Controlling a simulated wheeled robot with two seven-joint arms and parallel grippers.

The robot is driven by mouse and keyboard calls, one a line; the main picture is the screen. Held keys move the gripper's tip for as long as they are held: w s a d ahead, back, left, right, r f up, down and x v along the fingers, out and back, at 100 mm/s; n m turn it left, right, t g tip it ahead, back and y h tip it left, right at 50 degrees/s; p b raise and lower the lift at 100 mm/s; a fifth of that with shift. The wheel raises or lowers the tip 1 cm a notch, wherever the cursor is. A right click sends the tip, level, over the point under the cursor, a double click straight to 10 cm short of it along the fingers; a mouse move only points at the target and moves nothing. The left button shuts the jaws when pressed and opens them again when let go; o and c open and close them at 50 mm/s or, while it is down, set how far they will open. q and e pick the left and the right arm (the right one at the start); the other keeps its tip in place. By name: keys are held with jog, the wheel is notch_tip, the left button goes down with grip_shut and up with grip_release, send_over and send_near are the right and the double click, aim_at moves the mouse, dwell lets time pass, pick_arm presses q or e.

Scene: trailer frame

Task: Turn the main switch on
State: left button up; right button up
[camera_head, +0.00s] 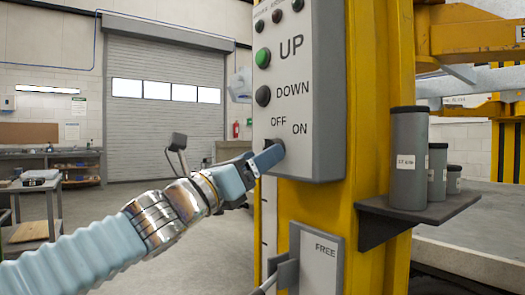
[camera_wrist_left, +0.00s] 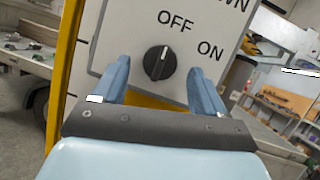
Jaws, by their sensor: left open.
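The main switch is a round black knob (camera_wrist_left: 159,62) on a grey control panel (camera_head: 332,95), below the OFF label and left of ON. Its white mark points up toward OFF. My left gripper (camera_head: 268,160) is at the lower part of the panel, in front of the knob, and its fingers partly hide the knob in the head view (camera_head: 279,147). In the left wrist view the open fingers (camera_wrist_left: 162,82) stand on either side below the knob, with a clear gap to it in the picture; whether they touch the panel cannot be told. My right gripper is not in view.
The panel is on a yellow post (camera_head: 380,110). Green (camera_head: 263,57) and black (camera_head: 263,96) buttons sit above the switch. A grey FREE box (camera_head: 317,258) is below. Grey cylinders (camera_head: 408,160) stand on a dark shelf (camera_head: 420,214) at right.

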pick_arm(q)
jog(key=shift+x, duration=0.9)
jog(key=c, duration=1.1)
jog(key=shift+o, duration=0.2)
